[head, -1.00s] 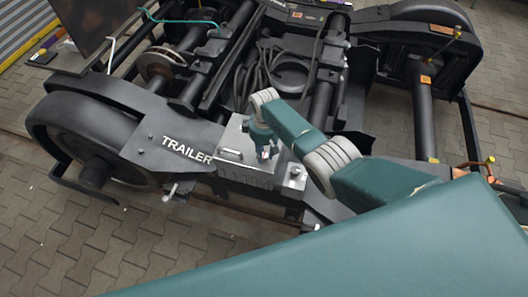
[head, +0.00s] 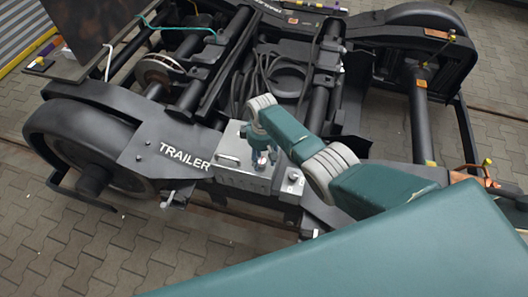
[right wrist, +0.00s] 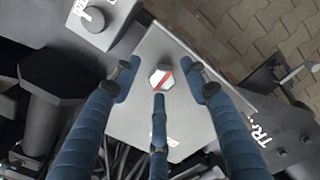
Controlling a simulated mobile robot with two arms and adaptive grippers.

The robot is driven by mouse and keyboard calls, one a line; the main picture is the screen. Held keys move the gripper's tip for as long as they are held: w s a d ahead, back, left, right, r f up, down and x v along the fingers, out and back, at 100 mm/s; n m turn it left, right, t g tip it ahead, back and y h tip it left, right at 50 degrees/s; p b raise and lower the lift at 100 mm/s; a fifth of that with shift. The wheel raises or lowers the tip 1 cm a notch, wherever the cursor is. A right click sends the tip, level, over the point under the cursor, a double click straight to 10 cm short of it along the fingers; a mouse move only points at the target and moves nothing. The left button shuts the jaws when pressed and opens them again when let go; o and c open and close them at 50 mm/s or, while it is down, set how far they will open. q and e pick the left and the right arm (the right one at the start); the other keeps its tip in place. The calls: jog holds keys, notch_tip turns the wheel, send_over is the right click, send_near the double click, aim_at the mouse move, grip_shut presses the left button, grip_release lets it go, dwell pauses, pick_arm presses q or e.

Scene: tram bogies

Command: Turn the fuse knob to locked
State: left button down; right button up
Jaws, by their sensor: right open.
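The fuse knob (right wrist: 162,79) is a pale round knob with a red diagonal stripe, on the grey top plate of a metal box (right wrist: 160,120). My right gripper (head: 262,160) is over the box. In the right wrist view its three blue fingers (right wrist: 164,92) are spread around the knob, with visible gaps; the knob is not gripped. I cannot tell how high the fingertips are above the plate. My left gripper is not in view.
A second, grey rotary knob (right wrist: 94,18) sits on a small box beside the plate. Paved floor (head: 60,245) is free in front.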

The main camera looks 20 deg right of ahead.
aim_at(264, 162)
notch_tip(264, 162, up, 12)
jog(key=shift+s+d+f, duration=0.15)
jog(key=shift+d+f, duration=0.05)
dwell(0.6)
